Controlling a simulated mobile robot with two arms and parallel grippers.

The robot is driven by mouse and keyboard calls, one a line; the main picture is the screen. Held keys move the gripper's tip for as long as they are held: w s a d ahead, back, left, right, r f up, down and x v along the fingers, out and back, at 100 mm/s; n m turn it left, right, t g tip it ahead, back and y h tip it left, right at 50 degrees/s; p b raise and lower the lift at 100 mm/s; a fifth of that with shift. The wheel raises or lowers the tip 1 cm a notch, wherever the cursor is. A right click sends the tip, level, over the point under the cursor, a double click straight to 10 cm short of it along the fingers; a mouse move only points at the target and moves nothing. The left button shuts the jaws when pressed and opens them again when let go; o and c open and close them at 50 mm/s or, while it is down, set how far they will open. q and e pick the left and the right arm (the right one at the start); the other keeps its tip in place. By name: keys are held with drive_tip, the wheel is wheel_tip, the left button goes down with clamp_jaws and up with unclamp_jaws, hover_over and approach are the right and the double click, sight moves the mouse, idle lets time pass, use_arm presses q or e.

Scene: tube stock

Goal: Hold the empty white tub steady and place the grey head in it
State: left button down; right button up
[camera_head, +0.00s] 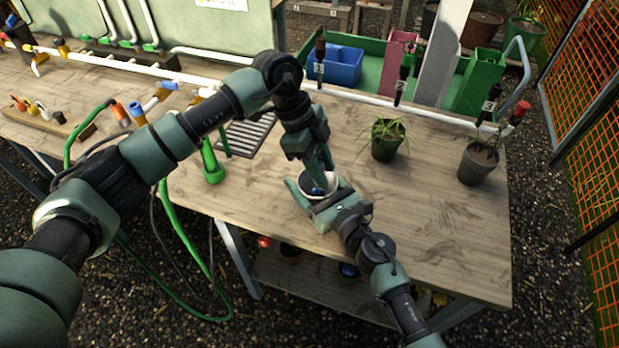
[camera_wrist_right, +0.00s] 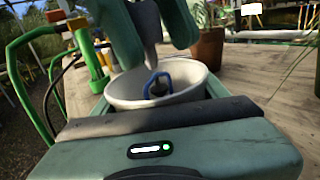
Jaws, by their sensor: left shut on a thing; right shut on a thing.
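The white tub (camera_wrist_right: 130,93) stands near the table's front edge and also shows in the head view (camera_head: 306,179). My right gripper (camera_head: 318,196) is shut on the tub, with its fingers on both sides of it. My left gripper (camera_wrist_right: 152,38) points down over the tub's mouth. It is shut on a grey piece, the grey head (camera_wrist_right: 146,22), whose narrow end reaches down to the tub. A blue loop-shaped thing (camera_wrist_right: 156,82) shows inside the tub. I cannot tell whether it is joined to the grey piece. The tub's bottom is hidden.
Two potted plants (camera_head: 387,140) (camera_head: 479,163) stand to the right on the table. A dark slatted grate (camera_head: 247,137) and a green upright fitting (camera_head: 212,165) are at left. A green trough (camera_head: 379,69) with a blue bin (camera_head: 341,65) lies behind. The table's right front is clear.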

use_arm(q)
drive_tip(key=c, duration=1.4)
unclamp_jaws()
drive_tip(key=shift+f, duration=0.3)
drive_tip(key=o, duration=0.5)
drive_tip(key=shift+r, duration=0.1)
drive_tip(key=v, duration=1.2)
drive_tip(key=shift+d, duration=0.1)
use_arm(e)
drive_tip(key=o, duration=1.5)
drive_tip(key=shift+c, duration=0.2)
